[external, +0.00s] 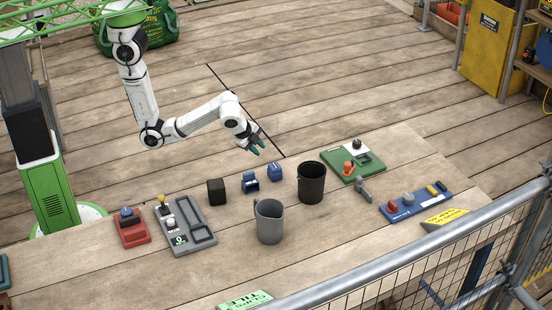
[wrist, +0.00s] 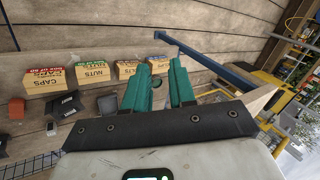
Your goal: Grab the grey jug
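The grey jug (external: 269,222) stands upright on the wooden worktop, near the middle of the external view, with its open top facing up. My gripper (external: 258,148) is up and behind the jug, well apart from it, near the worktop's far edge. In the wrist view my gripper's two teal fingers (wrist: 163,84) stand apart with an empty gap between them. I cannot make out the jug in the wrist view.
A black cup (external: 311,183) stands right of the jug. A black block (external: 216,191) and two blue pieces lie behind it. A grey panel (external: 186,226) and a red one (external: 131,228) are to the left, green (external: 346,162) and blue (external: 416,203) panels to the right. A metal railing crosses the front.

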